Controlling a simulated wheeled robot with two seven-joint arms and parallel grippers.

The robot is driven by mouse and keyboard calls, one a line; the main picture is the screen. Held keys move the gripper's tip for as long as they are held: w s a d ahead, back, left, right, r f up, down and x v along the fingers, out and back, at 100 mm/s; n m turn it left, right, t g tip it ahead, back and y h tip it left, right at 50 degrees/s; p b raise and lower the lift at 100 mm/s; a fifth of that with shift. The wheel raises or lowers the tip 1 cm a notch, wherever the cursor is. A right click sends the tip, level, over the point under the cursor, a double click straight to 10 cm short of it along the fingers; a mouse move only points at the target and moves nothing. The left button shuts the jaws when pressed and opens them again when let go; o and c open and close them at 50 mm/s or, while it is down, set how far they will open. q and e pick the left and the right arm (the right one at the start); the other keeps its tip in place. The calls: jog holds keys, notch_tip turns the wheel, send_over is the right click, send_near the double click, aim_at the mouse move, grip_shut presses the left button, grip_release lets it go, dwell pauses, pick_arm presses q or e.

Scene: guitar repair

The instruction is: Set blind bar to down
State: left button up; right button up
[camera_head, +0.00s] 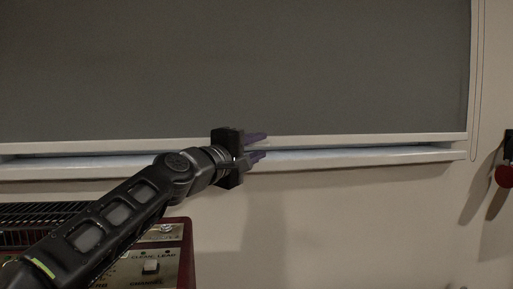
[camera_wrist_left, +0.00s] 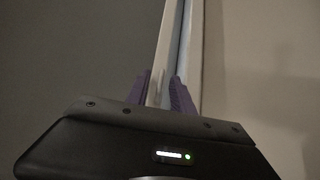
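The blind bar (camera_head: 370,141) is a pale strip along the bottom edge of the lowered grey blind (camera_head: 250,65). It sits just above the white sill (camera_head: 380,157), with a narrow dark gap between. My left gripper (camera_head: 258,146) is at the middle of the bar, with its purple fingers apart, one above the other. In the left wrist view the fingers (camera_wrist_left: 163,92) are on either side of the pale bar (camera_wrist_left: 166,55), which runs away between them. I cannot tell whether either finger touches it. My right gripper is out of view.
A red amplifier with a metal control panel (camera_head: 160,264) stands below at the lower left, under my left arm. A thin cord loop (camera_head: 475,80) hangs at the blind's right side. A dark and red object (camera_head: 505,172) is on the wall at far right.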

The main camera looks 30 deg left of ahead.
pick_arm(q)
jog(key=s+a, duration=0.1)
jog(key=s, duration=0.6)
jog(key=shift+s+f+b, duration=0.35)
